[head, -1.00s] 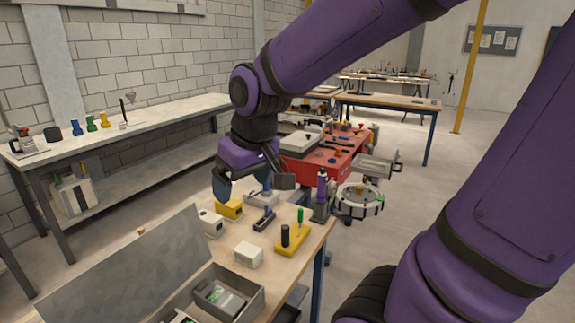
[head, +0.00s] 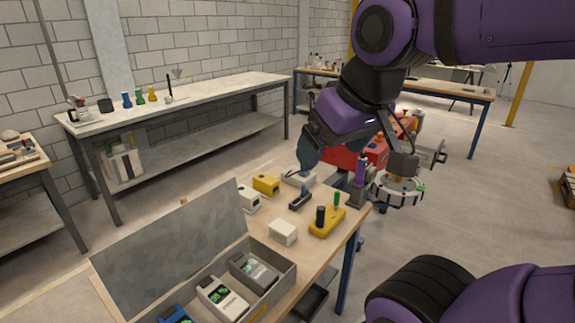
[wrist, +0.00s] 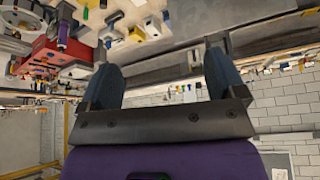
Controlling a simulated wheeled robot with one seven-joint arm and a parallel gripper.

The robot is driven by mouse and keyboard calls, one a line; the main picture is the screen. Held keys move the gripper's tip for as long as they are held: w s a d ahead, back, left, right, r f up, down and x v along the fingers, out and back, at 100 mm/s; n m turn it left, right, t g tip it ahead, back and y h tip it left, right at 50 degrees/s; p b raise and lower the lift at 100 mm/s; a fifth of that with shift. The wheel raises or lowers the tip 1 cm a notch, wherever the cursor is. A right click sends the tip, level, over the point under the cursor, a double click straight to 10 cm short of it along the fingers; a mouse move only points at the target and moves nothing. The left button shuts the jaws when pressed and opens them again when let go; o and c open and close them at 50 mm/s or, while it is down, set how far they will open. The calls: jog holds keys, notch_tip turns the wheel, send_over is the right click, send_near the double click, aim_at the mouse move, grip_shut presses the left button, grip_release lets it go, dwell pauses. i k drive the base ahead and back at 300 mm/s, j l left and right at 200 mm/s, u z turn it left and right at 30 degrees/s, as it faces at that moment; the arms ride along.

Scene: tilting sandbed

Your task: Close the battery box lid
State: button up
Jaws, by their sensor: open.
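The grey battery box (head: 286,277) sits at the near end of the wooden workbench in the head view. Several devices with green displays lie inside it. Its flat grey lid (head: 170,255) stands open, tilted up along the far-left edge. My gripper (head: 355,165) is beyond the box, above the bench's far end, apart from box and lid. In the wrist view my gripper (wrist: 162,68) shows two separated fingers with nothing between them. The wrist picture is tilted, and I cannot surely make out the lid there.
A white block (head: 283,232), a yellow base with black and green posts (head: 327,222) and a yellow block (head: 266,184) stand on the bench beyond the box. A round tray (head: 397,188) is at the far right end. Open floor lies to the right.

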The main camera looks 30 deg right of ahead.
aim_at(137, 271)
jog(key=u, duration=0.85)
jog(key=j+u, duration=0.25)
jog(key=u, duration=0.15)
jog(key=j+u, duration=0.5)
jog(key=u, duration=0.25)
jog(key=j+u, duration=0.35)
jog(key=i+j+z, duration=0.25)
jog(key=i, duration=0.4)
jog(key=i+j+z, duration=0.25)
jog(key=i+j, duration=0.3)
jog(key=i+z, duration=0.3)
jog(key=z, duration=0.15)
jog(key=i+z, duration=0.45)
jog(key=i+j+z, duration=0.2)
jog(key=z, duration=0.25)
jog(key=i+j+z, duration=0.25)
jog(key=z, duration=0.2)
jog(key=i+j+z, duration=0.1)
jog(key=z, duration=0.4)
jog(key=i+j+z, duration=0.25)
jog(key=z, duration=0.2)
jog(key=i+j+z, duration=0.15)
jog(key=z, duration=0.35)
jog(key=j+z, duration=0.35)
jog(key=z, duration=0.15)
jog(key=i+j+z, duration=0.25)
jog(key=j+z, duration=0.25)
jog(key=i+j, duration=0.35)
jog(key=i, duration=0.15)
